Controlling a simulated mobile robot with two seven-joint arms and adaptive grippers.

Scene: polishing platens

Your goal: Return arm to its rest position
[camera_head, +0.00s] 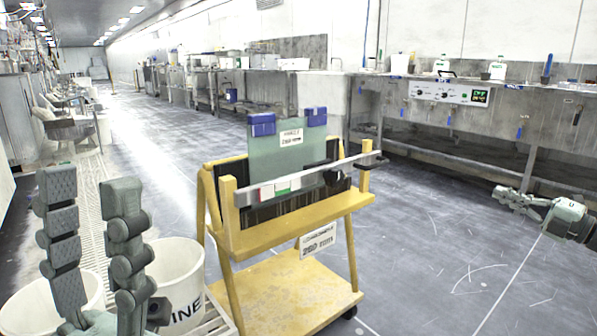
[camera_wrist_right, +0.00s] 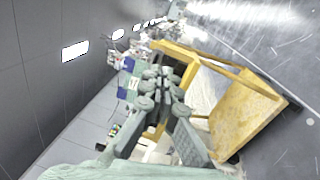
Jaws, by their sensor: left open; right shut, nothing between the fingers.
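My left gripper (camera_head: 90,182) stands at the lower left in the head view, fingers pointing up and spread apart with nothing between them. My right gripper (camera_head: 502,193) is at the right edge, pointing left, well away from the yellow cart and above open floor. In the right wrist view its fingers (camera_wrist_right: 163,72) come together at the tips and hold nothing. The cart lies beyond them in that view.
A yellow cart (camera_head: 275,234) stands in the middle, carrying an upright greenish panel (camera_head: 265,155) with blue corner pieces. White buckets (camera_head: 182,268) stand at the lower left. A long metal bench (camera_head: 400,121) runs along the back right. Floor right of the cart is clear.

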